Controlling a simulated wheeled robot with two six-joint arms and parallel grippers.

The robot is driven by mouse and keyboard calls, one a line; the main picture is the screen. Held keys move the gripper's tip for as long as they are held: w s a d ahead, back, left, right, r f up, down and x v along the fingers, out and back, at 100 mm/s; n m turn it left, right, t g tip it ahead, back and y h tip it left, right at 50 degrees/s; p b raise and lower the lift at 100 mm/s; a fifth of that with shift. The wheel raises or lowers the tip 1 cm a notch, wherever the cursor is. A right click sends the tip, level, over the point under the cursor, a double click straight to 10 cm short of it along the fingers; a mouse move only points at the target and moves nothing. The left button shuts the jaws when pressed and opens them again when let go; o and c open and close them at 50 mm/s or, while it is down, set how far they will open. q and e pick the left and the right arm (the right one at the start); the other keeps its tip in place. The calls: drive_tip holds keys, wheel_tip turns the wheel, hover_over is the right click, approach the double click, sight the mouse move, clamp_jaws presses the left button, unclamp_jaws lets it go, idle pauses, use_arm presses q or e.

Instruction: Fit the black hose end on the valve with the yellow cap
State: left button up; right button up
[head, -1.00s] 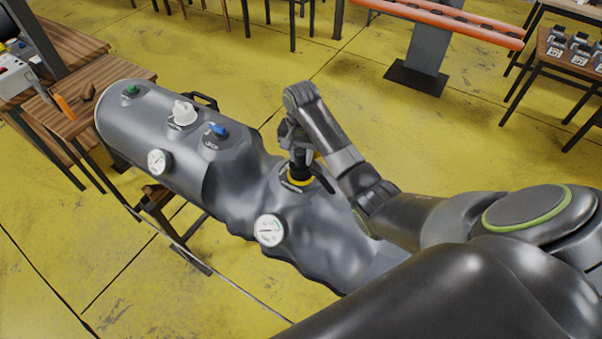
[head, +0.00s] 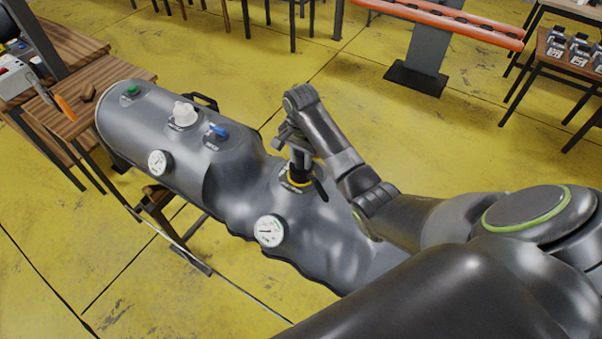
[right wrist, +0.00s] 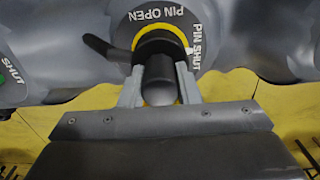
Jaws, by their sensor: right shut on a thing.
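The valve with the yellow ring (head: 297,184) is on top of the near half of the grey inflatable tube. In the right wrist view its collar (right wrist: 205,18) reads "PIN OPEN" and "PIN SHUT". My right gripper (head: 299,165) is directly above it, shut on the black hose end (right wrist: 158,70). The hose end stands over the valve, within the outline of the yellow ring, and appears to touch it; the fingers hide how deep it sits. A black arm (right wrist: 106,48) sticks out sideways from it. My left gripper is not in view.
The grey tube (head: 330,235) sags and wrinkles. It carries a white valve (head: 184,113), a blue one (head: 217,131), a green one (head: 132,90) and round gauges (head: 269,231). A wooden table (head: 125,72) stands left. An orange tube (head: 450,22) is behind; yellow floor lies free between.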

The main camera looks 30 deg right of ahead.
drive_tip(key=shift+m, duration=0.4)
drive_tip(key=m, duration=0.3)
drive_tip(key=shift+m, duration=0.3)
drive_tip(key=shift+m, duration=0.3)
drive_tip(key=m, duration=0.4)
drive_tip(key=o, duration=1.1)
